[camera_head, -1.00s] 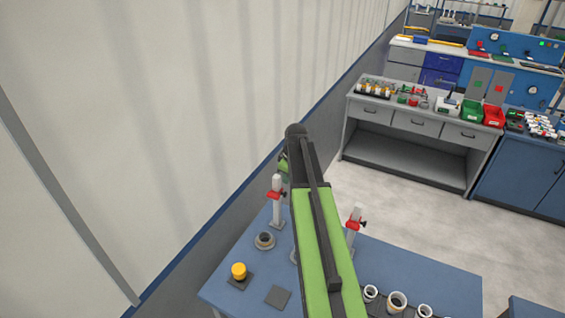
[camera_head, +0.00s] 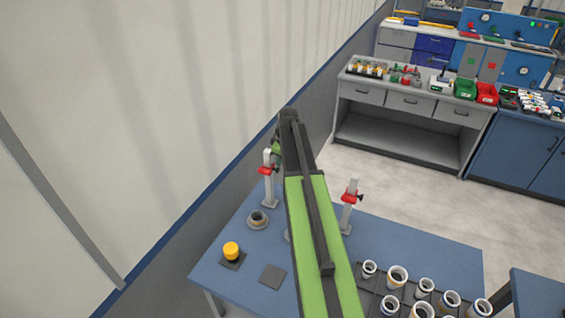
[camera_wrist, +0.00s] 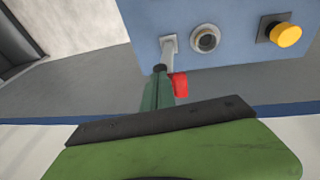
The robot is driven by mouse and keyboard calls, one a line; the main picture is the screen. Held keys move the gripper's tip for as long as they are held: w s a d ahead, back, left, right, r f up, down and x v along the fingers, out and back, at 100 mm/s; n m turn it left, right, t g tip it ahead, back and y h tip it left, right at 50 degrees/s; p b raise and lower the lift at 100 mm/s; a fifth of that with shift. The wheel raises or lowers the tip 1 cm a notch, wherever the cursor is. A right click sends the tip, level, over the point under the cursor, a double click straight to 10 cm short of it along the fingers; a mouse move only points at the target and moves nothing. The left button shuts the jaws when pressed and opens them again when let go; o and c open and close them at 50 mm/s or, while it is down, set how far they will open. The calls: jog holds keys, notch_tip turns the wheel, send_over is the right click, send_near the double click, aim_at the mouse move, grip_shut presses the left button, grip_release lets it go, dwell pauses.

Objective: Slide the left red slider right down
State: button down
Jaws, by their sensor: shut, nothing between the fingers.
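The left red slider (camera_head: 267,170) sits on the upper part of an upright grey post (camera_head: 270,190) at the back of the blue table. A second red slider (camera_head: 350,198) is on a similar post to the right, beyond my arm. In the wrist view my gripper (camera_wrist: 159,70) is shut and empty, its dark tips overlapping the post (camera_wrist: 169,55). The red slider (camera_wrist: 180,85) shows just right of the fingers in that view. I cannot tell whether they touch. In the head view my arm hides most of the gripper.
A yellow button (camera_head: 231,250), a grey ring (camera_head: 258,219) and a dark square plate (camera_head: 272,276) are on the blue table (camera_head: 215,275). Several pipe pieces (camera_head: 397,275) stand at the right. A wall (camera_head: 140,110) runs close behind the left post.

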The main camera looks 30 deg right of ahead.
jog(key=shift+b+x, duration=0.75)
jog(key=shift+x, duration=0.8)
notch_tip(320, 180, down, 11)
jog(key=b, duration=1.1)
jog(key=shift+s+a, duration=0.15)
jog(key=shift+s, duration=0.05)
jog(key=shift+r, duration=0.25)
jog(key=p, duration=1.4)
send_near(278, 168)
notch_tip(278, 168, down, 3)
jog(key=s, duration=0.2)
jog(key=shift+s+a+f, duration=0.15)
jog(key=shift+a+f, duration=0.05)
jog(key=shift+f, duration=0.15)
